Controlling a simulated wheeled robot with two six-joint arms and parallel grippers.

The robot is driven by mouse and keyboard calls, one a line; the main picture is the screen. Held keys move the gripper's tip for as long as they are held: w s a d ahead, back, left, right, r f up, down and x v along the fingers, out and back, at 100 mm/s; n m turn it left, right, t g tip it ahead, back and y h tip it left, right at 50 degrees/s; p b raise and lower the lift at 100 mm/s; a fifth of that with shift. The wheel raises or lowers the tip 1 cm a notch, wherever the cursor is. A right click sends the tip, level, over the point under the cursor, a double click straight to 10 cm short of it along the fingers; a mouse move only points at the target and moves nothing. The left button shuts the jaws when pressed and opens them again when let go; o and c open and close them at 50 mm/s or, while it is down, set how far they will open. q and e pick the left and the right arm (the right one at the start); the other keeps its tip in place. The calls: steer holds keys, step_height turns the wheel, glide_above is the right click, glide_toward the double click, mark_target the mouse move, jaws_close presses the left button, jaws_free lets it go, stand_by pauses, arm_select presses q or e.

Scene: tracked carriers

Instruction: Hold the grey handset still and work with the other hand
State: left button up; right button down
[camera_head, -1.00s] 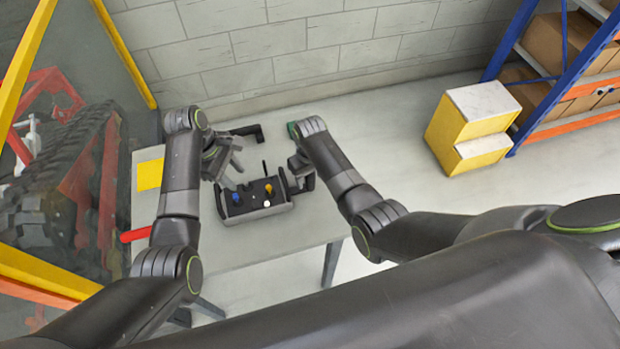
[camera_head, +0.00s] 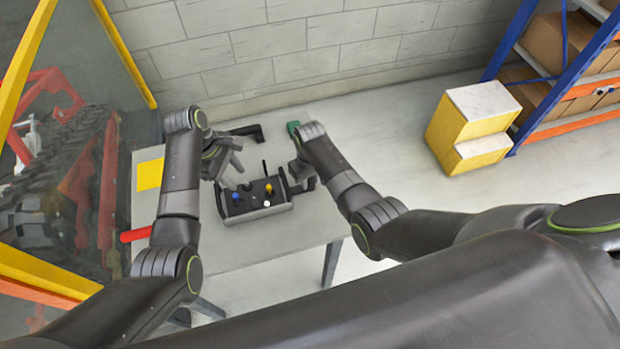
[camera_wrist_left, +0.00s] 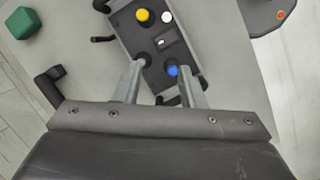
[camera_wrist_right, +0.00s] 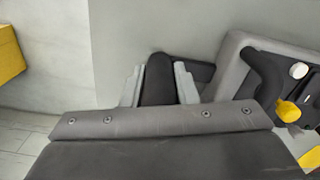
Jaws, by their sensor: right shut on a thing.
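The grey handset (camera_head: 268,212) lies on the table, with a blue knob (camera_head: 236,197), a yellow knob (camera_head: 269,188) and a white button (camera_head: 267,204) on its dark top. My right gripper (camera_wrist_right: 158,72) is shut on a black grip (camera_wrist_right: 158,88) at the handset's right side. My left gripper (camera_wrist_left: 162,78) is open above the handset. In the left wrist view the blue knob (camera_wrist_left: 172,71) shows between its fingertips, and the gripper looks empty. Whether a finger touches the handset is unclear.
The grey table (camera_head: 265,238) also bears a yellow sheet (camera_head: 150,175), a red cylinder (camera_head: 136,234) and a black angled piece (camera_head: 246,131). A green block (camera_wrist_left: 35,23) is near the far edge. A tracked machine (camera_head: 60,170) stands left behind a clear panel. A yellow step (camera_head: 455,130) stands right.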

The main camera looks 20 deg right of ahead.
arm_select(q)
steer(key=c, duration=0.8)
steer(key=m, duration=0.3)
steer(key=a+m+h, duration=0.1)
steer(key=m, duration=0.2)
steer(key=shift+s+a+m+t+h, duration=0.2)
steer(key=shift+m+t+h, duration=0.1)
steer(key=shift+m, duration=0.1)
steer(key=a+m+h, duration=0.1)
steer(key=m, duration=0.5)
steer(key=s+a+r+m+t+h, duration=0.1)
steer(key=m, duration=0.6)
steer(key=s+a+r+m+h, duration=0.1)
steer(key=m, duration=0.5)
steer(key=shift+a+h, duration=0.3)
steer(key=shift+a, duration=0.05)
steer(key=m, duration=0.3)
steer(key=shift+s+a+r+m+t+h, duration=0.2)
steer(key=shift+a+r+m+t+h, duration=0.1)
steer(key=shift+m, duration=0.1)
